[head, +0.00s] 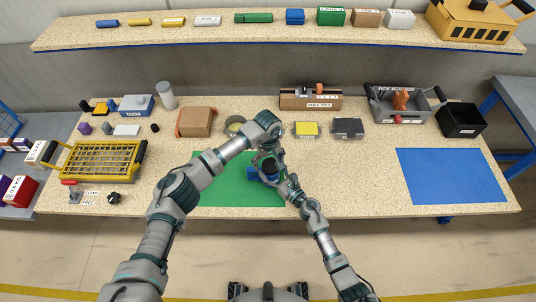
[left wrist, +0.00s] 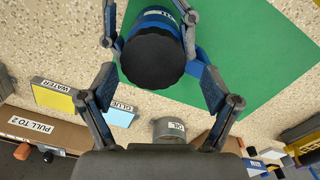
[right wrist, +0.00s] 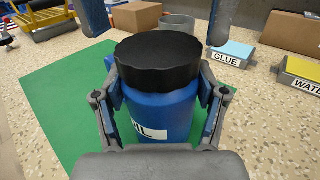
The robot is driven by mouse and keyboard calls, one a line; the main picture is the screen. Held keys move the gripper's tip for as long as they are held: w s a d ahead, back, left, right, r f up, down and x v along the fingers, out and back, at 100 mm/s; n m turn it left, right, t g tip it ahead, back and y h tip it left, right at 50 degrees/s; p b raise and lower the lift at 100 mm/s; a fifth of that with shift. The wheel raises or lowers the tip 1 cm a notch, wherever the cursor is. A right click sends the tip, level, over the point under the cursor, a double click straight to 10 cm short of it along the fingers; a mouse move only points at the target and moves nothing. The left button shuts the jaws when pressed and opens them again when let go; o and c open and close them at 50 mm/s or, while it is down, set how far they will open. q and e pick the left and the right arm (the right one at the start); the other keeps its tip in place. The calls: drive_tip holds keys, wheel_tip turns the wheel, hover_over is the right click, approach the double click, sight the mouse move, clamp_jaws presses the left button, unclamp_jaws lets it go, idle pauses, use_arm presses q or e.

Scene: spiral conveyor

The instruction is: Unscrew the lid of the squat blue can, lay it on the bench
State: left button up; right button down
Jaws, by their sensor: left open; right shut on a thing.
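The squat blue can (right wrist: 160,112) with its ribbed black lid (right wrist: 158,60) stands upright over the green mat (head: 215,185). The lid is on the can, and it also fills the middle of the left wrist view (left wrist: 152,60). My right gripper (right wrist: 158,78) is shut on the can's body below the lid. My left gripper (left wrist: 155,80) is open and comes from above, its fingers on either side of the lid with gaps visible. In the head view the arms partly hide the can. Whether the can touches the mat is unclear.
A blue mat (head: 452,175) lies bare at the right. Speckled bench between the mats is clear. A yellow basket (head: 98,163) is at left.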

use_arm(q)
drive_tip(key=shift+d+f, duration=0.15)
drive_tip(key=shift+f, duration=0.65)
use_arm(e)
drive_tip(key=shift+d, duration=0.1)
